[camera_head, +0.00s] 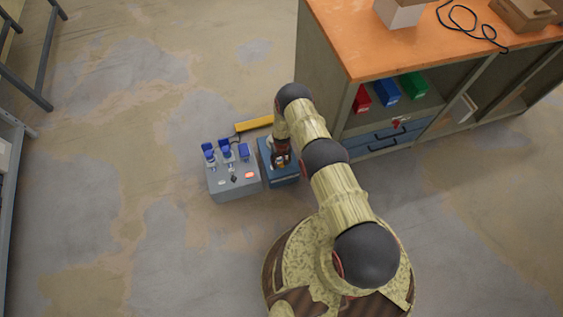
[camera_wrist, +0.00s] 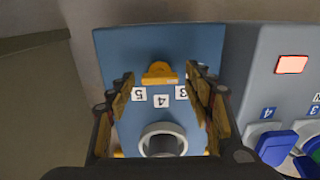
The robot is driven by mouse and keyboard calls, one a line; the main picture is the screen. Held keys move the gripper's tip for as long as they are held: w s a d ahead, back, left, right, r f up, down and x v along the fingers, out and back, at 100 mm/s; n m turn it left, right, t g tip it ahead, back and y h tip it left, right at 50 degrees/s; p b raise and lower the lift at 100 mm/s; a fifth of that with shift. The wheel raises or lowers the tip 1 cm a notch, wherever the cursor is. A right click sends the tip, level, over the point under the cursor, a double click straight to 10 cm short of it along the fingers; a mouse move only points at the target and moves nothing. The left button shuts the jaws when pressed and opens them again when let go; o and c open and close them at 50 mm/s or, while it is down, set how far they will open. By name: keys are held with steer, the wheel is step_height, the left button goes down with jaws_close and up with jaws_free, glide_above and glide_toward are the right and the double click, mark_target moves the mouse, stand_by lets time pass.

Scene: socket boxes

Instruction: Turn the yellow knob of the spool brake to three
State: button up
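The spool brake appears to be the blue box (camera_wrist: 210,42), which also shows in the head view (camera_head: 286,181), under my gripper. The yellow knob (camera_wrist: 160,72) is on its face in the wrist view. White labels 5, 4 and 3 are below the knob, upside down; the 4 (camera_wrist: 161,101) is in the middle. I cannot tell which number the knob points to. My gripper (camera_wrist: 160,80) is open, one finger on each side of the knob and labels. I see no contact with the knob. In the head view, my arm partly hides the box.
A grey ring (camera_wrist: 163,140) is below the labels. The grey box (camera_head: 235,187) with blue plugs and a lit red lamp (camera_wrist: 291,64) stands close beside the blue box. A yellow bar (camera_head: 254,123) lies behind. An orange-topped workbench (camera_head: 440,38) is at the right.

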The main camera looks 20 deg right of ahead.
steer(key=c, duration=1)
steer(key=shift+m, duration=0.3)
steer(key=m, duration=0.3)
steer(key=shift+m, duration=2.6)
steer(key=o, duration=1)
steer(key=shift+o, duration=0.8)
